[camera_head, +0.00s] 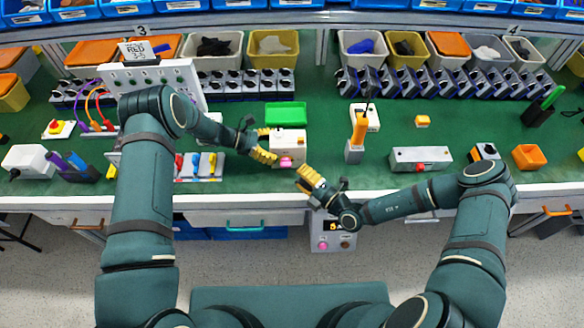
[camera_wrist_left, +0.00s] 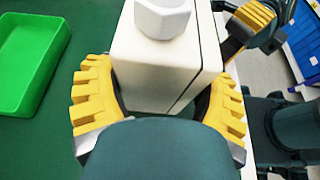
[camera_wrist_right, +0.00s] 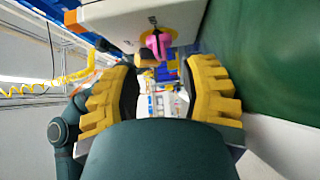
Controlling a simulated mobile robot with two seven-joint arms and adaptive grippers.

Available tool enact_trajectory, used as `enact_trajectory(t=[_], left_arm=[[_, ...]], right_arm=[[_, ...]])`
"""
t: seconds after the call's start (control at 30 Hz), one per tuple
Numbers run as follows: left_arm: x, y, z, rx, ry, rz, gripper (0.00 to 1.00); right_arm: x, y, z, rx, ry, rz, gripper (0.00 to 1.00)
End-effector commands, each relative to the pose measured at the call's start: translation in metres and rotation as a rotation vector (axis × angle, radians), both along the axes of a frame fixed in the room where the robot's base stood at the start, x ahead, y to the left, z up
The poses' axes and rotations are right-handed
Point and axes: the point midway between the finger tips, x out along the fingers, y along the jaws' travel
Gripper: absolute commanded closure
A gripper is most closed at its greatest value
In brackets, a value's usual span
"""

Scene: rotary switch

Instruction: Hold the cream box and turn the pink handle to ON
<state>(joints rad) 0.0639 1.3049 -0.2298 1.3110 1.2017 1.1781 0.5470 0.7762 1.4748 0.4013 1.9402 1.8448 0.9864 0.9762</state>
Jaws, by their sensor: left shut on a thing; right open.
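The cream box (camera_head: 290,141) stands near the front edge of the green bench in the head view. Its pink handle (camera_head: 285,162) is on the front face. My left gripper (camera_head: 264,146) is shut on the box from the left; in the left wrist view its yellow fingers lie along both sides of the box (camera_wrist_left: 158,65), with a white knob (camera_wrist_left: 163,18) on top. My right gripper (camera_head: 307,180) is open and empty, just in front of the box. In the right wrist view, the pink handle (camera_wrist_right: 158,43) shows ahead of the open fingers, apart from them. No ON mark is readable.
A green tray (camera_head: 285,113) lies behind the box. An orange-handled device (camera_head: 356,143) stands to its right, and a white box with a red knob (camera_head: 421,159) further right. Colored switches (camera_head: 200,164) are on the left. A panel with a pink button (camera_head: 331,240) is below the bench edge.

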Motion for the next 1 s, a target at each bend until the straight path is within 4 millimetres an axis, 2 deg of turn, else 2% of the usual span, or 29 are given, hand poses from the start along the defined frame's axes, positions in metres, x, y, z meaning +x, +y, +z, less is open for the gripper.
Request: enact_trajectory(t=[0.1, 0.3, 0.5, 0.83, 0.87, 0.9, 0.93, 1.0], left_arm=[[0.000, 0.001, 0.000, 0.002, -0.001, 0.001, 0.71], [0.000, 0.001, 0.000, 0.002, -0.001, 0.001, 0.71], [0.000, 0.001, 0.000, 0.002, -0.001, 0.001, 0.71], [0.000, 0.001, 0.000, 0.002, -0.001, 0.001, 0.71], [0.000, 0.001, 0.000, 0.002, -0.001, 0.001, 0.21], [0.000, 0.001, 0.000, 0.002, -0.001, 0.001, 0.07], [0.000, 0.001, 0.000, 0.002, -0.001, 0.001, 0.00], [0.000, 0.001, 0.000, 0.002, -0.001, 0.001, 0.00]], right_arm=[[-0.017, -0.018, 0.000, -0.001, 0.002, -0.001, 0.56], [-0.038, -0.038, 0.000, -0.001, 0.001, 0.001, 0.56], [-0.047, -0.046, -0.001, 0.001, 0.001, 0.002, 0.56], [-0.047, -0.046, -0.001, 0.001, 0.001, 0.002, 0.56], [-0.047, -0.046, -0.001, 0.001, 0.001, 0.002, 0.56], [-0.047, -0.046, -0.001, 0.001, 0.001, 0.002, 0.56], [-0.047, -0.046, -0.001, 0.001, 0.001, 0.002, 0.56], [-0.047, -0.046, -0.001, 0.001, 0.001, 0.002, 0.56]])
